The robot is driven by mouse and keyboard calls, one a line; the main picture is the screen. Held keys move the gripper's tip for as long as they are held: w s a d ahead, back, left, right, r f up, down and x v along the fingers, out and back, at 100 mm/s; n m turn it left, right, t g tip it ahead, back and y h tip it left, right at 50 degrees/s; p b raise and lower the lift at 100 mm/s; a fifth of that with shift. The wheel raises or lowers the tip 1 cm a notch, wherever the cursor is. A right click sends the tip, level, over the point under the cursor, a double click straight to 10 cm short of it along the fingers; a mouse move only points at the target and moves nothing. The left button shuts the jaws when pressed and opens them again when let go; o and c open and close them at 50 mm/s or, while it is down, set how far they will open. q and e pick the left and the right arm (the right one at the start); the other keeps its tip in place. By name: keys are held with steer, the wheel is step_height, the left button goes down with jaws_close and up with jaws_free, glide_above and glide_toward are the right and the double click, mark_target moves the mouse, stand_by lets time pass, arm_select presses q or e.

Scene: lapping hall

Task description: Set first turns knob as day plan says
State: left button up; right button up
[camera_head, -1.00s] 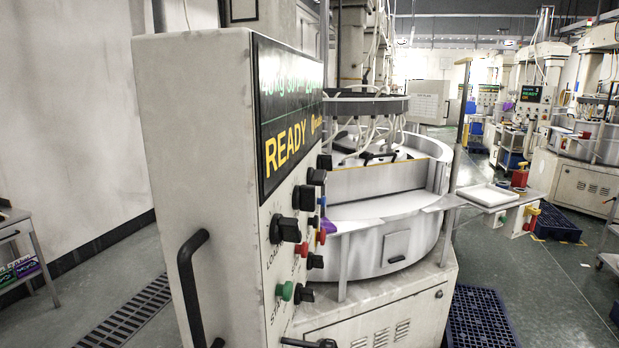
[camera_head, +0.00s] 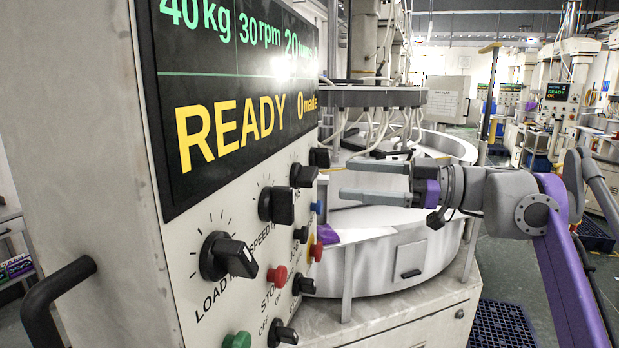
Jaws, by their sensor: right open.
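The machine's control panel (camera_head: 205,225) faces me at an angle, with several black knobs. The nearest knob (camera_head: 225,257) is labelled LOAD and the one behind it (camera_head: 277,205) SPEED. Farther along are a third knob (camera_head: 302,176) and a fourth (camera_head: 319,157), whose labels I cannot read. The display (camera_head: 240,90) shows 40 kg, 30 rpm, a partly blurred 20 and READY 0 made. My right gripper (camera_head: 335,180) comes from the right, open and empty, its fingers pointing left toward the far knobs. I cannot tell if it touches anything. My left gripper is not in view.
Red (camera_head: 277,276), green (camera_head: 237,340) and blue buttons sit below the knobs. A black handle (camera_head: 55,295) sticks out at left. The round lapping machine (camera_head: 410,250) stands behind my gripper. A pale board (camera_head: 447,98) hangs at the back, its writing too small to read.

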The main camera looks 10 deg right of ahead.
mark_target(316, 176)
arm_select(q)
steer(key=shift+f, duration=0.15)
arm_select(e)
steer(key=x, duration=0.8)
steer(key=shift+w, duration=0.15)
steer(key=c, duration=1.4)
steer(key=shift+r+m+p, duration=0.1)
steer(key=shift+m+p, duration=0.8)
steer(key=m+p, duration=0.5)
steer(key=m, duration=0.2)
steer(key=shift+w, duration=0.1)
steer(key=m+p, duration=0.2)
steer(key=m, duration=0.2)
steer(key=shift+m, duration=0.3)
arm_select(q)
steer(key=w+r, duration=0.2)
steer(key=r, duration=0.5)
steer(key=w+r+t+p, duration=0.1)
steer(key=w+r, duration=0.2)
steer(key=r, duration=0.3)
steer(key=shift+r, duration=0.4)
arm_select(e)
steer(key=m, duration=0.4)
steer(key=shift+f, duration=0.2)
arm_select(q)
steer(key=shift+p, duration=0.3)
arm_select(e)
steer(key=shift+m, duration=0.3)
